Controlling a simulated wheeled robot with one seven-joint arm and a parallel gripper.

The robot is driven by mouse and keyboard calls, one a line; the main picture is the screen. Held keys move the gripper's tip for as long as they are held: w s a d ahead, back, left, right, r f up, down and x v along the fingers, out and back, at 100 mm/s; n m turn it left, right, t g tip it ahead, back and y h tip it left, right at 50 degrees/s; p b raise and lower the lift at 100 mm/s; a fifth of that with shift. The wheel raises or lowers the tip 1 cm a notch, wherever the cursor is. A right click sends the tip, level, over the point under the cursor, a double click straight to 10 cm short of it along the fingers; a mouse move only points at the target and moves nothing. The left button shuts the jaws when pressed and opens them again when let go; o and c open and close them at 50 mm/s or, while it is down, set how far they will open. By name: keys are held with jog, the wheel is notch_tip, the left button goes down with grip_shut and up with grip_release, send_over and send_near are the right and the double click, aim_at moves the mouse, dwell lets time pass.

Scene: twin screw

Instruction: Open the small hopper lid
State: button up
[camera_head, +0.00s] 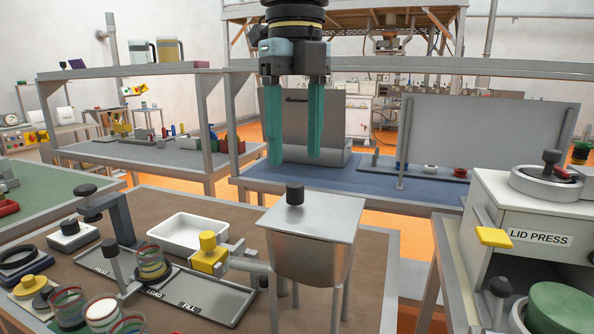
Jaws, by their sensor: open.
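The small hopper (308,256) is a metal bin on thin legs at the front middle of the brown table. My gripper (293,160) hangs pointing down above and behind the lid in the picture. Its two teal fingers are apart with nothing between them. The fingertips are clear of the knob. The inside of the hopper is hidden by the lid.
A yellow valve (208,254) joins the hopper's left side. A white tray (187,234), a metal base plate (195,300) and several glass jars (68,308) stand to the left. A lid press (530,232) stands at the right. Behind is a blue-topped bench (345,180) with upright panels.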

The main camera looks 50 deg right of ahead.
aim_at(295, 184)
jog(key=shift+f, duration=2.5)
grip_shut()
